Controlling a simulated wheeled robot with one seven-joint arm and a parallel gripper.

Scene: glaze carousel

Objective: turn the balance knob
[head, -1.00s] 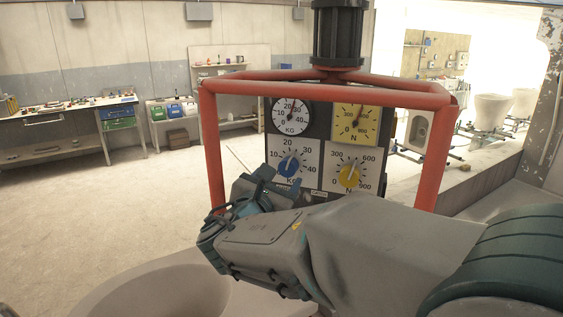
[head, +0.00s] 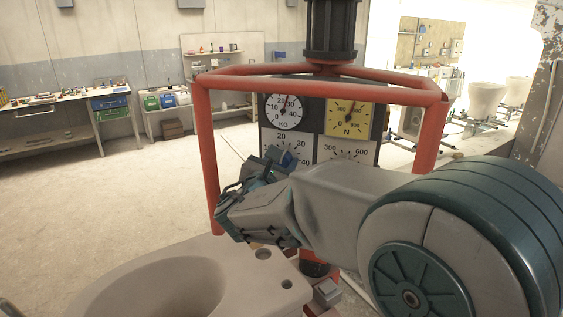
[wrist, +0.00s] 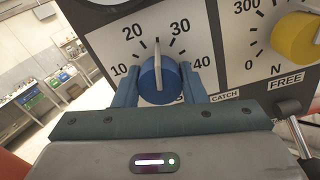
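In the head view my gripper (head: 277,160) is at the panel's left side and hides most of the knob. A yellow N knob (wrist: 297,39) sits to the right, near the 0 mark and a FREE label.
A red tubular frame (head: 205,160) surrounds the panel. Round KG (head: 288,110) and yellow N (head: 349,118) gauges are above the dials. A pale basin (head: 160,285) is in front at the lower left. Open floor lies to the left, with workbenches behind.

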